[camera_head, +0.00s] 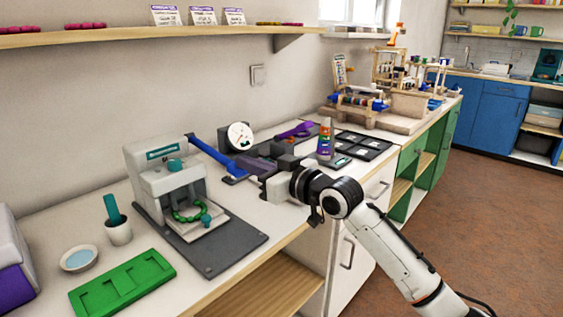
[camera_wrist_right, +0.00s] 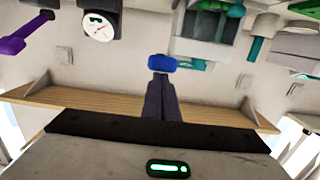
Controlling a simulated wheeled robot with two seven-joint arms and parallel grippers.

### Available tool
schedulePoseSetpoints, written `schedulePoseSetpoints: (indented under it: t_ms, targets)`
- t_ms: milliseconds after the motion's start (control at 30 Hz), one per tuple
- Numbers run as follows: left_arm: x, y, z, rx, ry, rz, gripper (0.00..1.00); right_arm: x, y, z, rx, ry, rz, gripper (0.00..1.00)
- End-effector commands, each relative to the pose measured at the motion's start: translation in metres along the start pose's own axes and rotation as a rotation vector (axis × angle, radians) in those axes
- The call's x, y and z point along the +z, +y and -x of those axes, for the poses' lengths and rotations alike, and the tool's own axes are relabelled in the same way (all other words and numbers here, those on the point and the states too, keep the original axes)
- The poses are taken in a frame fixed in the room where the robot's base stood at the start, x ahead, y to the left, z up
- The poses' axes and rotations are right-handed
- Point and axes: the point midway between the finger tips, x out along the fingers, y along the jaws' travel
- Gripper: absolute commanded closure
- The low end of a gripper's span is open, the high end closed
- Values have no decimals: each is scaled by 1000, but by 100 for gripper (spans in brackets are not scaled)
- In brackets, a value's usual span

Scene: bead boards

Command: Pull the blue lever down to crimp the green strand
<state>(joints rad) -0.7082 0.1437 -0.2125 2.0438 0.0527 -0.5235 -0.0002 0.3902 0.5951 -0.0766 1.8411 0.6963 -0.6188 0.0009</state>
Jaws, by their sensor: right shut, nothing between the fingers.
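The white crimping press (camera_head: 160,172) stands on a dark base plate at the left of the counter. Its blue lever (camera_head: 212,154) slants from the upper right of the press down to the right. The green strand (camera_head: 190,212) lies curled in the press's opening. My right gripper (camera_head: 250,168) is shut and empty at the lever's outer end. In the right wrist view, the lever's blue end (camera_wrist_right: 162,63) shows just beyond the shut fingertips (camera_wrist_right: 160,76); I cannot tell whether they touch. My left gripper is out of view.
A wooden shelf (camera_head: 130,35) runs above.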

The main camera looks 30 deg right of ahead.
Motion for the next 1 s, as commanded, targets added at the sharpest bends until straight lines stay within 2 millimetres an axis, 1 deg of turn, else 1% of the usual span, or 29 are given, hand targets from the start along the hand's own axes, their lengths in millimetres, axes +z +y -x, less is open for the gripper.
schedulePoseSetpoints:
  t_ms: [33, 67, 100, 300, 400, 500, 700, 1000]
  targets:
    - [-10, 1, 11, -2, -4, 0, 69, -16, -2, 2, -3, -3, 1, 100]
    - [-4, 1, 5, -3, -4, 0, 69, -6, -1, 9, -2, -6, 2, 100]
    - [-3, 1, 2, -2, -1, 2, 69, -2, -1, 19, -2, -6, 3, 100]
    - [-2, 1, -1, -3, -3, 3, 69, -2, -1, 61, -2, 0, 4, 100]
    - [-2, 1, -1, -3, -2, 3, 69, -2, -1, 77, -2, 2, 4, 100]
    - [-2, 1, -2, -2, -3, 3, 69, -2, -1, 89, -1, 5, 2, 100]
    - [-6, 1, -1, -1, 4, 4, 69, -3, -1, 100, -2, 9, 2, 100]
    - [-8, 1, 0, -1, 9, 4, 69, -4, -1, 101, -2, 11, 2, 100]
